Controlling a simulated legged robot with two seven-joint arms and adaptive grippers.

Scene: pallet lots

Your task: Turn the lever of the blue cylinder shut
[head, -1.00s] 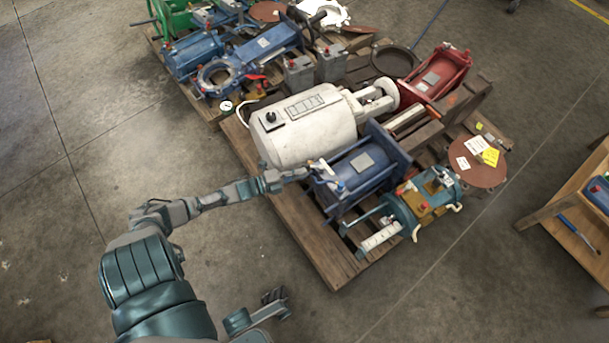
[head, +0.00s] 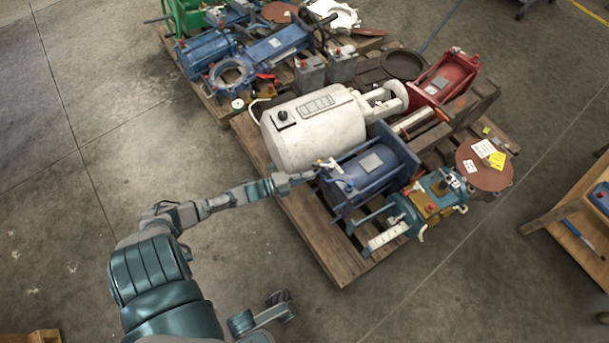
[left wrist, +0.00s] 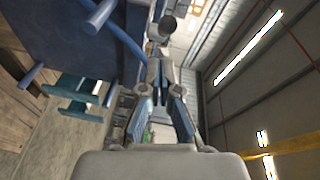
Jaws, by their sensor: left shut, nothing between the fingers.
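The blue cylinder (head: 350,179) lies on its side on the wooden pallet, between its square end plates. Its pale lever (head: 328,164) is at the near left end, above the end plate. My left gripper (head: 312,175) is shut and empty, with its tips close beside the lever. Whether they touch it I cannot tell. In the left wrist view the closed fingers (left wrist: 160,82) point toward a pale fitting just beyond them, with the cylinder's blue end plate (left wrist: 60,35) at upper left. My right gripper (head: 280,299) hangs low over the floor, its fingers too small to read.
A white tank (head: 320,138) lies right behind the cylinder. A teal cylinder (head: 428,198) lies in front and to the right. A red cylinder (head: 450,78) and a brown disc (head: 487,166) are farther off. The floor left of the pallet is clear.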

